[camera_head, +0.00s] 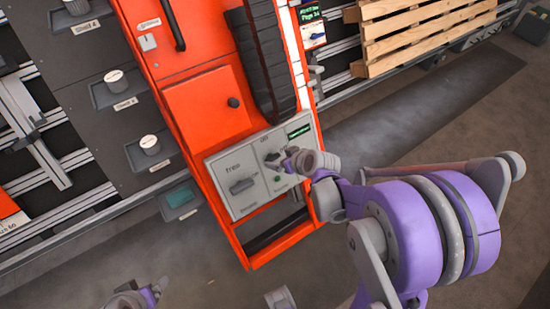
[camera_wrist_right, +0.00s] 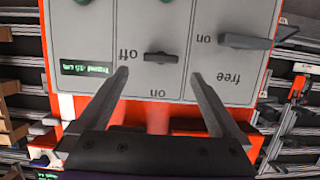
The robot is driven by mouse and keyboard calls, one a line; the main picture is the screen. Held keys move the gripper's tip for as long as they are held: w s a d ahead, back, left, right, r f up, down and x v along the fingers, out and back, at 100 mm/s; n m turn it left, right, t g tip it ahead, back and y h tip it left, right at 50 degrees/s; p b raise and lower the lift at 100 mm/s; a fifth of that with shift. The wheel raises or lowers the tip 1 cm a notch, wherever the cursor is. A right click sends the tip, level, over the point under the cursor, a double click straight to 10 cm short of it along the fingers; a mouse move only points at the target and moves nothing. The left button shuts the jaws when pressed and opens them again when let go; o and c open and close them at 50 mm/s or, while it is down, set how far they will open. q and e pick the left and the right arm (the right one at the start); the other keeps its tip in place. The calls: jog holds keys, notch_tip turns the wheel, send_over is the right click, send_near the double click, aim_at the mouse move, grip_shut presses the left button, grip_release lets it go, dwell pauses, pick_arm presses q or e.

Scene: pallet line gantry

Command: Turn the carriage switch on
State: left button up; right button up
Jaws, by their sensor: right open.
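The orange carriage (camera_head: 205,110) carries a grey control panel (camera_head: 224,174). In the right wrist view the panel is upside down. Its middle column has a small dark switch handle (camera_wrist_right: 160,58), lying crosswise, with "off" beside its left end and "on" below it. A larger grey lever (camera_wrist_right: 245,41) sits to its right, near "on" and "free". My right gripper (camera_wrist_right: 160,74) is open in front of the panel, its fingertips on either side of the small switch's column, holding nothing. It also shows at the panel's right in the head view (camera_head: 305,162). My left gripper (camera_head: 140,295) is at the bottom edge, partly cut off.
A small display (camera_wrist_right: 87,69) reads about "Travel 45 cm". A wooden pallet (camera_head: 420,30) lies on rails at upper right. Dark floor is open at the lower right.

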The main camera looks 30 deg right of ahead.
aim_at(273, 157)
jog(key=shift+b+x, duration=0.3)
jog(key=shift+x, duration=2.45)
jog(key=shift+c, duration=0.3)
jog(key=c, duration=1.3)
